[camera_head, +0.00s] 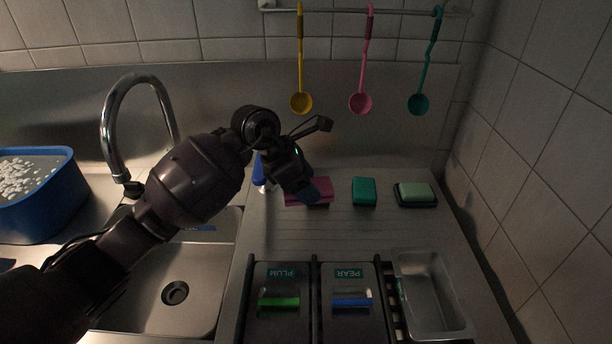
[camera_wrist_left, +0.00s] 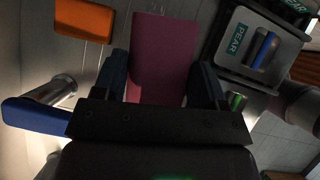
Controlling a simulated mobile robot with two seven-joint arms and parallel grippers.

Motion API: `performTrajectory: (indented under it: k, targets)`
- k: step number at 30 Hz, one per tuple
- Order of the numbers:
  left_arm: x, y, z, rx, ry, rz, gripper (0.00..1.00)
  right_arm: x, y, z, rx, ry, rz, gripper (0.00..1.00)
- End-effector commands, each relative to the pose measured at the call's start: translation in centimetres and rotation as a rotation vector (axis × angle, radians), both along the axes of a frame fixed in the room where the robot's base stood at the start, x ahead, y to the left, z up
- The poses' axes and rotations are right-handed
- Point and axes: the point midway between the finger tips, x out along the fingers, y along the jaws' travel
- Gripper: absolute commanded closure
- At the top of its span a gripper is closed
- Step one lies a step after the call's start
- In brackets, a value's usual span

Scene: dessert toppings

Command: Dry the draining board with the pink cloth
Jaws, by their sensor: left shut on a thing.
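In the left wrist view the cloth (camera_wrist_left: 163,55) is a flat pink piece between the two dark fingers of my left gripper (camera_wrist_left: 160,82). The left gripper is shut on the cloth, low over the board. Whether the cloth touches the board all along is hard to tell. The draining board is ribbed steel, dimly lit. My right gripper is not in view.
A green sponge (camera_head: 364,192) and a pale green soap-like block (camera_head: 415,192) stand right of the cloth. PLUM (camera_head: 280,300) and PEAR (camera_head: 351,300) containers and a steel tray (camera_head: 432,290) stand in front. A blue-topped object (camera_head: 259,170) and tap (camera_head: 108,125) are left.

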Motion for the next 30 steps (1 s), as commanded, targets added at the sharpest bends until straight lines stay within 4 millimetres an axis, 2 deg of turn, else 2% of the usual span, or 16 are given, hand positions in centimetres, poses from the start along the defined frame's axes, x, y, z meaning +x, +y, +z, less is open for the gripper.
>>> performTrajectory:
  k: [1,4,12,17,30]
  targets:
    - [0.0,0.0,-1.1,-0.001,0.006,0.000,0.54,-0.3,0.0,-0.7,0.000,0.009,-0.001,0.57]
    - [0.0,-0.1,-2.4,-0.002,0.006,-0.001,0.54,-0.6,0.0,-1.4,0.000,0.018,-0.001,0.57]
    - [0.0,0.0,-4.9,-0.001,0.005,0.000,0.54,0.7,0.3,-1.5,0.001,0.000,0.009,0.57]
    - [0.0,0.0,-5.5,0.000,0.003,0.001,0.54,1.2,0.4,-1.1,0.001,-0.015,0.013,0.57]
    - [0.0,0.0,-5.5,0.000,0.000,0.000,0.54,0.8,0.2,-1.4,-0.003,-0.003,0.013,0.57]
